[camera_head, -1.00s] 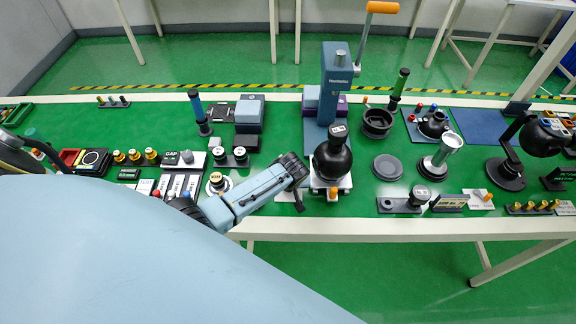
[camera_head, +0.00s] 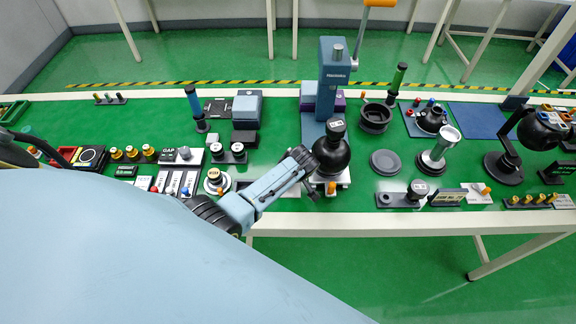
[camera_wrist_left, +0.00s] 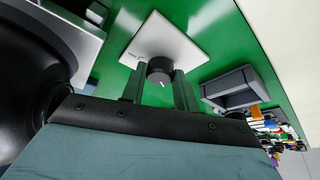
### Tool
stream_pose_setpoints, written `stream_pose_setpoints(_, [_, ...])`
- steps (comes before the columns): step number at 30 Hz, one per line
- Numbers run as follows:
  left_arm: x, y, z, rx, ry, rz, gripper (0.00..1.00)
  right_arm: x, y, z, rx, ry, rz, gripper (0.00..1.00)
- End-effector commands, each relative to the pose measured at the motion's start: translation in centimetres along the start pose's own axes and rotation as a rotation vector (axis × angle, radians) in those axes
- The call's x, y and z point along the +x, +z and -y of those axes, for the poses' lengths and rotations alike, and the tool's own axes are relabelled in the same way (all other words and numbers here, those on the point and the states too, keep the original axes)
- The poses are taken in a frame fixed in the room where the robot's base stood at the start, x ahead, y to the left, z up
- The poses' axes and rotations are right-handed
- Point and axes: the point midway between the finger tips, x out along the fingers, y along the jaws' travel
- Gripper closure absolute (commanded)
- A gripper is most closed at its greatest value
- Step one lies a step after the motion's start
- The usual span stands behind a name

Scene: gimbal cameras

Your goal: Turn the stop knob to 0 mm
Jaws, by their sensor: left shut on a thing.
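The stop knob (camera_wrist_left: 159,70) is a small black round knob with a short white mark on its face, seen in the left wrist view. It stands on a white plate (camera_wrist_left: 165,40); small lettering at the plate's edge is too small to read. My left gripper (camera_wrist_left: 159,88) has one finger on each side of the knob and is shut on it. In the head view my left gripper (camera_head: 311,188) points down at the bench's front edge, beside the black ball-shaped device (camera_head: 331,157). The knob is hidden there by the gripper. My right gripper is not in view.
The blue press column (camera_head: 331,85) with an orange-ended lever stands behind the black ball. A grey disc (camera_head: 386,162) lies to the right, and labelled slider blocks (camera_head: 177,183) lie left of my arm. A grey bracket (camera_wrist_left: 232,88) stands close right of the plate.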

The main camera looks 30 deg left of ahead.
Motion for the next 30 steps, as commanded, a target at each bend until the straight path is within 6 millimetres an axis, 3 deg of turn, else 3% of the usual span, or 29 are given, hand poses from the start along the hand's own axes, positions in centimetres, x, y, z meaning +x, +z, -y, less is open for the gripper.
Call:
stream_pose_setpoints(4, [0.0, -0.1, 0.0, 0.001, -0.001, -0.002, 0.93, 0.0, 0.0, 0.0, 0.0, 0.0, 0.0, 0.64])
stream_pose_setpoints(5, [0.0, -0.1, 0.0, 0.001, -0.001, -0.002, 0.67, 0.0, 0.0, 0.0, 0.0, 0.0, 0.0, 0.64])
stream_pose_setpoints(9, [0.0, -0.1, 0.0, 0.001, 0.0, -0.002, 0.49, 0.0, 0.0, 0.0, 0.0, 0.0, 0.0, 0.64])
stream_pose_setpoints(20, [-0.3, -0.1, 0.0, 0.001, 0.002, -0.001, 0.48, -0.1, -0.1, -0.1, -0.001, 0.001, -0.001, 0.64])
stream_pose_setpoints(26, [-2.7, 0.0, -0.1, 0.001, 0.004, 0.0, 0.48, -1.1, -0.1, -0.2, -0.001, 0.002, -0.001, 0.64])
stream_pose_setpoints(30, [-5.3, -0.1, 0.0, 0.0, 0.004, -0.001, 0.48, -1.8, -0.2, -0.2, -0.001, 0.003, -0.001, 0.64])
